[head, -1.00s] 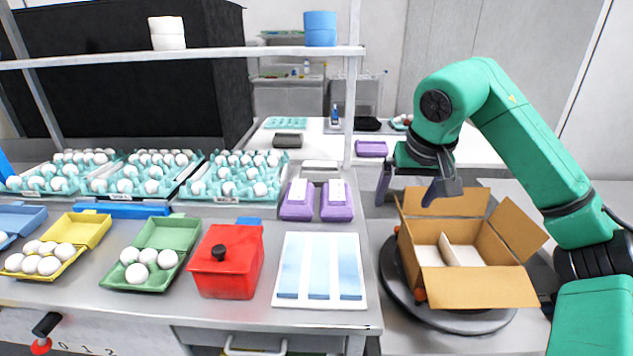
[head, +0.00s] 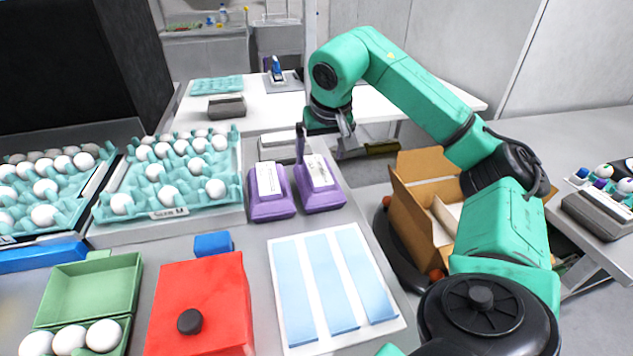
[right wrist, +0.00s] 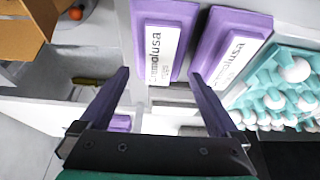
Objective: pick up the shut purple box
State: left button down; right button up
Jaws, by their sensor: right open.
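Two shut purple boxes with white labels stand side by side on the grey worktop, a left one (head: 270,208) and a right one (head: 323,200). They also show in the right wrist view, one near the middle (right wrist: 165,45) and one to its right (right wrist: 235,50). My right gripper (head: 325,143) is open and empty, just above and behind the right purple box in the head view. In the right wrist view its fingertips (right wrist: 160,76) are apart below the middle box, with nothing between them. My left gripper is out of view.
An open cardboard carton (head: 415,215) stands right of the worktop. A grey box (head: 278,147) lies behind the purple boxes, and teal egg trays (head: 235,185) are to their left. A red lidded box (head: 200,290) and a blue-striped white board (head: 375,265) are in front.

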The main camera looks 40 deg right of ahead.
aim_at(318, 170)
jog(key=x, duration=0.4)
jog(key=shift+f, duration=0.2)
jog(key=shift+w+d+f, duration=0.15)
jog(key=shift+d+f, duration=0.05)
jog(key=shift+f, duration=0.3)
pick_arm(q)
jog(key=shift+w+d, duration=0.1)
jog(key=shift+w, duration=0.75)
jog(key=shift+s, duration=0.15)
pick_arm(e)
jog(key=shift+f, duration=0.1)
jog(key=c, duration=0.8)
